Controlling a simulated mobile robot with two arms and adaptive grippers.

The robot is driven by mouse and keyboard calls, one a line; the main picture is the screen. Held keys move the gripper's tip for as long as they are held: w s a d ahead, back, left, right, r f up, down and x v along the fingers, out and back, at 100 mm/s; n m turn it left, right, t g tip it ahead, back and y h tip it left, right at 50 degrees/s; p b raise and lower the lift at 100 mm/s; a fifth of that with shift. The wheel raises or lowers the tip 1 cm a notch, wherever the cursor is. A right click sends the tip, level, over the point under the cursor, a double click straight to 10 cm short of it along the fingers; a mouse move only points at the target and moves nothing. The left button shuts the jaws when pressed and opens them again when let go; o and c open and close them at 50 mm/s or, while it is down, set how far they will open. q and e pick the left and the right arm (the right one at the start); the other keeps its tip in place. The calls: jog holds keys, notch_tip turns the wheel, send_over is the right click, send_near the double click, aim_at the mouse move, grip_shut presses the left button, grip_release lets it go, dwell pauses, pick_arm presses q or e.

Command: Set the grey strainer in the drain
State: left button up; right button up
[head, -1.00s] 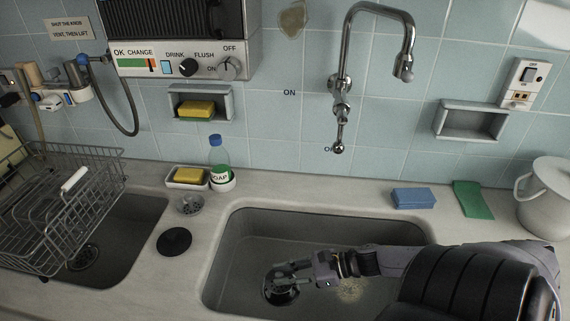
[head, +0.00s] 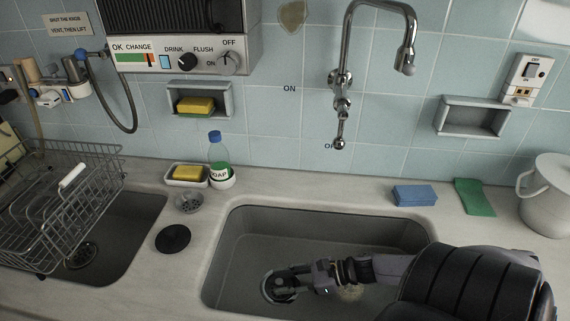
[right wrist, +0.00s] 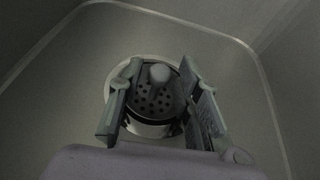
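The right wrist view shows a round perforated grey strainer (right wrist: 150,98) with an upright knob (right wrist: 160,74), within the pale ring of the drain (right wrist: 113,88). I cannot tell whether it is fully seated. My right gripper (right wrist: 158,82) is over it, its two fingers on either side of the knob with gaps showing. In the head view the right gripper (head: 289,283) reaches down into the right sink and partly covers the drain (head: 267,291). My left gripper is not in view.
A wire dish rack (head: 60,215) stands over the left sink. The soap bottle (head: 218,160), blue sponge (head: 414,195) and white jug (head: 550,190) stand behind.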

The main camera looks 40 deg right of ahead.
jog(key=shift+o, duration=0.4)
jog(key=shift+s+r, duration=0.1)
jog(key=v, duration=0.6)
jog(key=shift+s+d+r+p, duration=0.25)
jog(key=shift+s+d+p, duration=0.05)
jog(key=shift+s+d, duration=0.2)
